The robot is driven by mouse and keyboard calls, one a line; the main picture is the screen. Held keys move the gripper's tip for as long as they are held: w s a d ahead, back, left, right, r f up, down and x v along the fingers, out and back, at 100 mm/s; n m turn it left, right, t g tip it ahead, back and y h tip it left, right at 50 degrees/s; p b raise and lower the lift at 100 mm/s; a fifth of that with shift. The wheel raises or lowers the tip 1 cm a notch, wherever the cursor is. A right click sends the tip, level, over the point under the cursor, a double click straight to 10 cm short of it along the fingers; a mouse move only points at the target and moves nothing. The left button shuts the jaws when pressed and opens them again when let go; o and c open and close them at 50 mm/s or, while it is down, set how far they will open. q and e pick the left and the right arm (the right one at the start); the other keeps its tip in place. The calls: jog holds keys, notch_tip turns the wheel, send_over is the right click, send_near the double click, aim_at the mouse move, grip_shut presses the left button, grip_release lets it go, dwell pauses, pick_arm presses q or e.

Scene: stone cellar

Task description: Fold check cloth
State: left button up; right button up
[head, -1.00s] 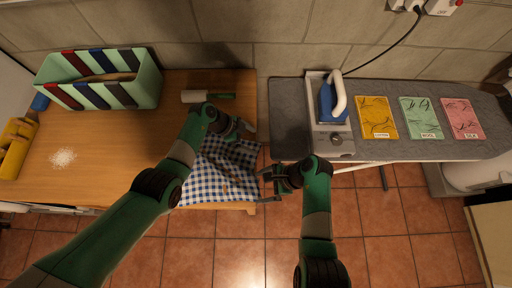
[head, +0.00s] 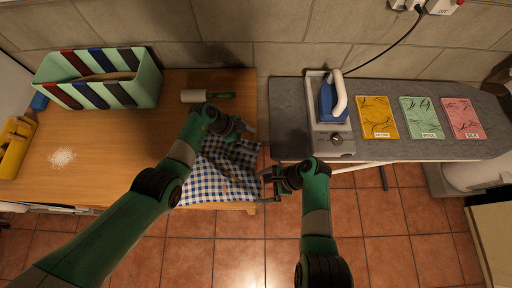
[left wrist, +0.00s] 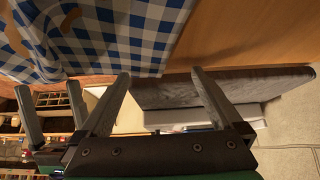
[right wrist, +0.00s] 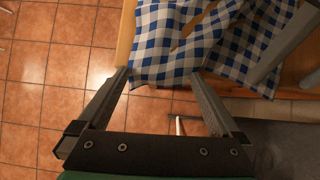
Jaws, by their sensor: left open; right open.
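The blue-and-white check cloth (head: 215,175) lies on the right end of the wooden table, rumpled, with brownish marks on it. My left gripper (head: 247,128) is open at the cloth's far right corner, partly over it. In the left wrist view the cloth (left wrist: 110,30) lies beyond my open fingers (left wrist: 158,75), with nothing between them. My right gripper (head: 263,183) is open at the cloth's near right edge. In the right wrist view the cloth's edge (right wrist: 165,50) reaches the fingertips (right wrist: 160,72). My left forearm hides the cloth's left part.
A lint roller (head: 195,96) lies behind the cloth. A striped box (head: 100,80), white powder (head: 62,158) and a yellow holder (head: 14,145) are further left. To the right, the ironing board (head: 290,100) carries an iron (head: 332,100) and several coloured cards, beyond a gap.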

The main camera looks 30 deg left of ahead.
pick_arm(q)
jog(key=shift+s+f, duration=0.15)
jog(key=shift+c, duration=0.3)
pick_arm(e)
jog(key=shift+c, duration=0.3)
pick_arm(q)
jog(key=shift+s+d, duration=0.45)
jog(key=shift+s, duration=0.3)
jog(key=c, duration=0.7)
pick_arm(e)
jog(key=c, duration=0.7)
pick_arm(q)
jog(key=shift+s+d, duration=0.5)
jog(key=shift+s, duration=0.35)
jog(key=c, duration=0.7)
pick_arm(e)
jog(key=c, duration=0.7)
pick_arm(q)
grip_shut()
pick_arm(e)
grip_shut()
